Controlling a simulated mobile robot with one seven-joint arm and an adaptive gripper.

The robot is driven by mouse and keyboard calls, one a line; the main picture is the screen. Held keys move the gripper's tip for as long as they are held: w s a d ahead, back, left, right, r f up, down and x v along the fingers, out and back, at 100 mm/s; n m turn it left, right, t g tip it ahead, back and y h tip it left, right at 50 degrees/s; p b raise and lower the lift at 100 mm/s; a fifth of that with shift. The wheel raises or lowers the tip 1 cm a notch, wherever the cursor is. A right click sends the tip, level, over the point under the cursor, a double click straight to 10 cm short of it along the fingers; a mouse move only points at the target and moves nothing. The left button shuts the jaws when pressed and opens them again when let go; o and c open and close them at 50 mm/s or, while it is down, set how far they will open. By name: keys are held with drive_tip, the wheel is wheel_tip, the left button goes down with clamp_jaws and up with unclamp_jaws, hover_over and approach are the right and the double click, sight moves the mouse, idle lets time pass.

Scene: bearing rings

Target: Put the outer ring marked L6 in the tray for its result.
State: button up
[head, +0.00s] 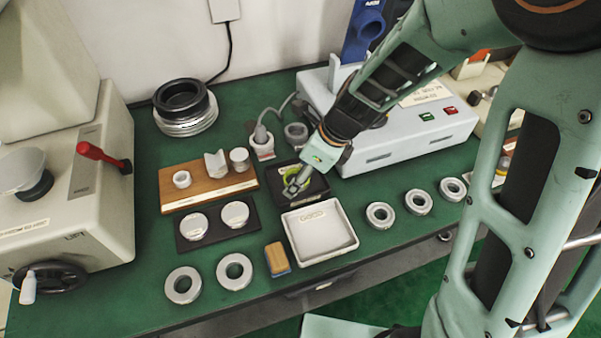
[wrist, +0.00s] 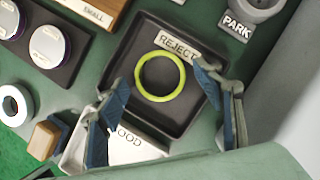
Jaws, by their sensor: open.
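A yellow-green ring (wrist: 138,78) lies in the black tray (wrist: 117,62) labelled REJECT. No L6 mark can be read on it or on any other ring. My gripper (wrist: 162,75) is open, its two blue-padded fingers apart on either side of the ring in the wrist view and not closed on it. In the head view my gripper (head: 294,188) is over the black tray (head: 318,187), and the yellow-green ring (head: 283,176) is partly hidden behind it. The white tray (head: 338,246) labelled GOOD stands in front and looks empty.
Several steel rings (head: 380,215) stand in a row at right, with two more rings (head: 234,271) at front left. A wooden block (head: 277,257) is left of the white tray. A grey instrument box (head: 400,145) stands close behind the black tray.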

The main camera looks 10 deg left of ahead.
drive_tip(key=shift+r, duration=0.3)
drive_tip(key=p+v, duration=0.3)
drive_tip(key=v, duration=0.8)
drive_tip(key=shift+d+r, duration=0.2)
drive_tip(key=shift+r, duration=0.1)
